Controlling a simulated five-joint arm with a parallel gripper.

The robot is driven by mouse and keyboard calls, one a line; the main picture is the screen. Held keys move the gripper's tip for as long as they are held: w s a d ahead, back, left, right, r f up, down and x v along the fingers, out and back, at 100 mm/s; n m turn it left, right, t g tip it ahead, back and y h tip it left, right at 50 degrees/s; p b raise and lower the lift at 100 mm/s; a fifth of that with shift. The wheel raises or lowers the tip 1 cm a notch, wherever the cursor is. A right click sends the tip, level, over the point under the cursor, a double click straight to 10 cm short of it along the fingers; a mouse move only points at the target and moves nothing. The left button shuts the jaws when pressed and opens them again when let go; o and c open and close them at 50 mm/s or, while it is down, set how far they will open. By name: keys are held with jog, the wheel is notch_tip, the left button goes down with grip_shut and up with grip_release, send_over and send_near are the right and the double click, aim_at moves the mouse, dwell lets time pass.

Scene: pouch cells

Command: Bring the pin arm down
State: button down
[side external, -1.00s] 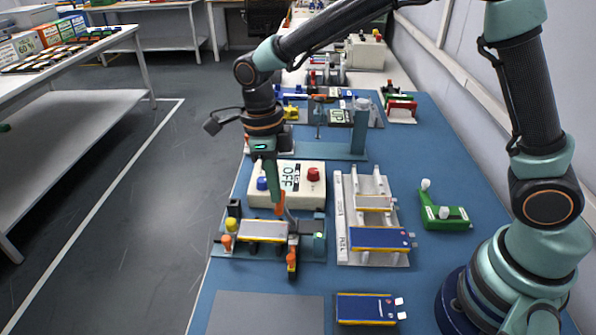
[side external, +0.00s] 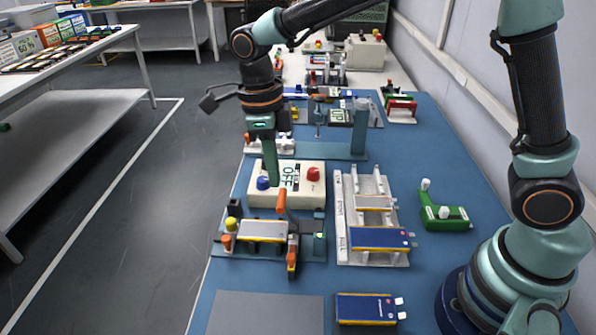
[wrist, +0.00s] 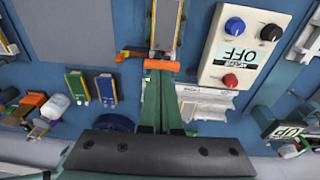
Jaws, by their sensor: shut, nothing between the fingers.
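A small dark fixture (side external: 230,253) stands on the blue bench and holds a pouch cell (side external: 262,231) with a pale top. A dark arm with an orange handle (side external: 281,203) is at the cell's right end, and I take it for the pin arm. The handle stands up, slightly tilted; whether the pins touch the cell cannot be told. In the wrist view the orange handle (wrist: 162,66) lies across the picture just beyond my green fingertips. My gripper (side external: 271,182) is shut and empty, above and slightly left of the handle's top. Contact with the handle is unclear.
A cream control box (side external: 313,195) with blue and red knobs and an OFF display stands just behind the fixture. A pale rack (side external: 345,250) with cells is close on the right. A blue cell (side external: 365,308) lies in front, beside a bare grey mat (side external: 265,312).

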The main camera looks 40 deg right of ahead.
jog(key=w+a+r, duration=0.2)
jog(key=w+a, duration=0.3)
jog(key=s+d+r+n+t, duration=0.1)
jog(key=d+r+n+t, duration=0.1)
jog(key=d+r+n, duration=0.35)
jog(key=s+d+n+t, duration=0.4)
jog(key=s+d+n, duration=0.9)
jog(key=n, duration=0.8)
jog(key=shift+s+d+r+t, duration=0.4)
jog(key=shift+d+r, duration=0.05)
jog(key=shift+d, duration=0.65)
jog(key=shift+n, duration=0.25)
